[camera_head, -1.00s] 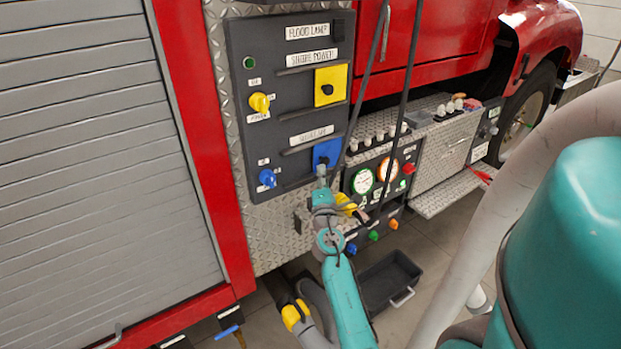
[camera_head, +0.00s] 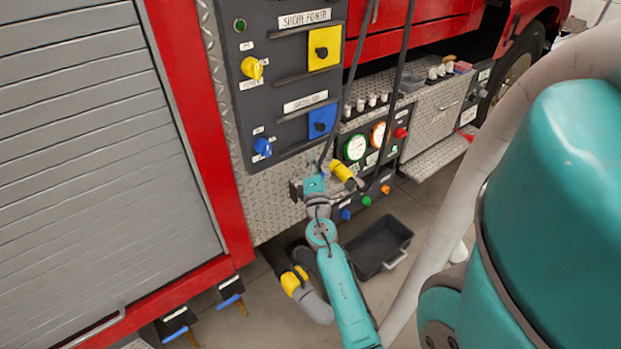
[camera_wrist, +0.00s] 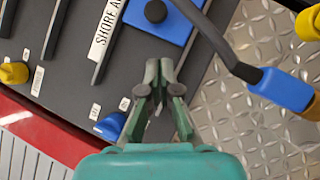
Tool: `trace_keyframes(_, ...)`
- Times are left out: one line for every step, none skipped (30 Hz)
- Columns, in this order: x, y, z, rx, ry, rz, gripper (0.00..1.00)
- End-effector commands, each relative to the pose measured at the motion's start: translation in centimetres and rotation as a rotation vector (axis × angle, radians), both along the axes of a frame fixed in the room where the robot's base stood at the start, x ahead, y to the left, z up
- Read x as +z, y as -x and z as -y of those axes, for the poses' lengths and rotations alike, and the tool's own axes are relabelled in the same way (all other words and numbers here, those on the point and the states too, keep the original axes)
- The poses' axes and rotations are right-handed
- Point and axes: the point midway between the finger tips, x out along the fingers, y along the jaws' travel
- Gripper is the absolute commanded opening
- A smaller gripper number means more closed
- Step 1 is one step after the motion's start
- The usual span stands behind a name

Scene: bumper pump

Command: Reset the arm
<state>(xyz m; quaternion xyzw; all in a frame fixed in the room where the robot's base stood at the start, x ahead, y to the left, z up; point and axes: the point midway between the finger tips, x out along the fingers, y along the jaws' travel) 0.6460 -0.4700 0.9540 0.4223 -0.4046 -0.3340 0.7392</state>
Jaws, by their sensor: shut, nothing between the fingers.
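My gripper (camera_wrist: 158,68) is shut and empty in the wrist view. Its fingertips show in front of the dark control panel (camera_wrist: 62,95), between the blue socket plate (camera_wrist: 168,18) and the blue knob (camera_wrist: 110,125), with nothing held. In the head view my arm's end is low, near the panel's lower edge. The blue socket plate (camera_head: 322,121) with its black centre and the blue knob (camera_head: 262,146) show uncovered above it. The yellow socket plate (camera_head: 325,47) and yellow knob (camera_head: 252,68) are higher up.
A dark cable (camera_wrist: 225,48) with a blue connector (camera_wrist: 282,88) lies close to the right of my gripper in the wrist view. Pump gauges (camera_head: 356,147) sit right of my arm. A black bin (camera_head: 378,248) stands on the floor. A grey shutter (camera_head: 85,160) fills the left.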

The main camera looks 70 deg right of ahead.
Motion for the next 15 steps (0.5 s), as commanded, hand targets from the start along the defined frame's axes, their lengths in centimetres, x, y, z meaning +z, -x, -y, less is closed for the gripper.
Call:
trace_keyframes(-0.5, 0.4, -0.9, 0.001, -0.002, -0.003, 0.0)
trace_keyframes(-0.7, 0.7, -1.3, 0.001, -0.002, -0.003, 0.0)
trace_keyframes(-0.8, 1.0, -1.9, 0.001, -0.001, -0.002, 0.0)
trace_keyframes(-1.0, 1.2, -2.4, 0.002, -0.002, -0.003, 0.0)
trace_keyframes(-1.2, 1.4, -2.8, 0.002, -0.002, -0.003, 0.0)
trace_keyframes(-1.4, 1.7, -3.4, 0.002, -0.002, -0.003, 0.0)
trace_keyframes(-1.5, 1.9, -3.7, 0.002, -0.002, -0.002, 0.0)
trace_keyframes(-1.6, 2.1, -4.1, 0.001, -0.001, -0.002, 0.0)
trace_keyframes(-1.7, 2.3, -4.5, 0.001, -0.001, -0.001, 0.0)
trace_keyframes(-1.9, 2.5, -4.7, 0.001, -0.002, -0.002, 0.0)
trace_keyframes(-1.9, 2.6, -5.0, 0.001, -0.001, -0.002, 0.0)
trace_keyframes(-2.1, 2.7, -5.3, 0.001, -0.001, -0.001, 0.0)
trace_keyframes(-2.1, 2.8, -5.5, 0.001, -0.001, -0.001, 0.0)
trace_keyframes(-2.2, 2.9, -5.6, 0.001, -0.001, -0.002, 0.0)
trace_keyframes(-2.2, 3.0, -5.8, 0.001, 0.0, 0.0, 0.0)
